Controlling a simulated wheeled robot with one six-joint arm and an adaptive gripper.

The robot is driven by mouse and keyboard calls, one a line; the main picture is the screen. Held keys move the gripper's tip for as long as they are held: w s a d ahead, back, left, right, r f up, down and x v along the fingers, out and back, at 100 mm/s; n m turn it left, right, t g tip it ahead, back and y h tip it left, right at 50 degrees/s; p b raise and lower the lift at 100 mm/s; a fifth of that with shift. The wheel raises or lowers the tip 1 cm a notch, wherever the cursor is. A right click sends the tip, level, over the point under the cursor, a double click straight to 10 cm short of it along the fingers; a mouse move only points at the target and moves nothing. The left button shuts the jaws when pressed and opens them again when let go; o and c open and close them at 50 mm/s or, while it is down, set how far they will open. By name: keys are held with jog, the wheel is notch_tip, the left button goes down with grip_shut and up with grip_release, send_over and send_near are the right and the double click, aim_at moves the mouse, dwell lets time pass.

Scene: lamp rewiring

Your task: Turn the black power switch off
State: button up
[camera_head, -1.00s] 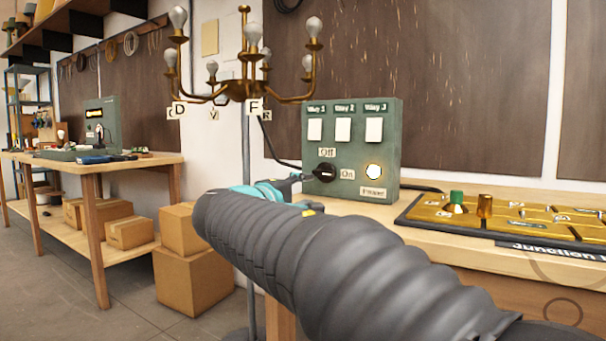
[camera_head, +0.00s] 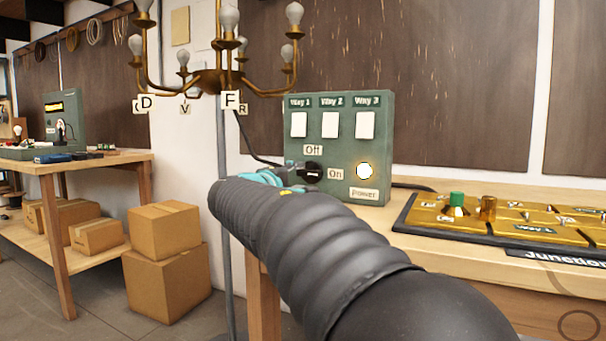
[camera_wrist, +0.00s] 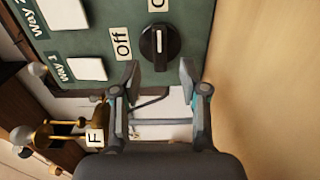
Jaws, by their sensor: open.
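The black power switch (camera_head: 313,172) is a round knob low on the left of the green control box (camera_head: 340,100). Its white mark lies level, towards the On label, in the head view. The knob also shows in the wrist view (camera_wrist: 160,47), with the Off label left of it and a partly cut-off label above. The power light (camera_head: 364,171) glows. My gripper (camera_wrist: 158,75) is open, its two fingers apart just below the knob in the wrist view, with nothing between them. In the head view my arm partly hides the gripper at the knob's left.
The chandelier (camera_head: 222,80) with lettered tags hangs left of the box, close to my gripper's side. A black cable runs to the box. The brass junction board (camera_head: 520,220) lies on the bench at right. Cardboard boxes (camera_head: 165,230) stand at left.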

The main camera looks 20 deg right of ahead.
aim_at(307, 174)
jog(key=shift+x, duration=2.4)
grip_shut()
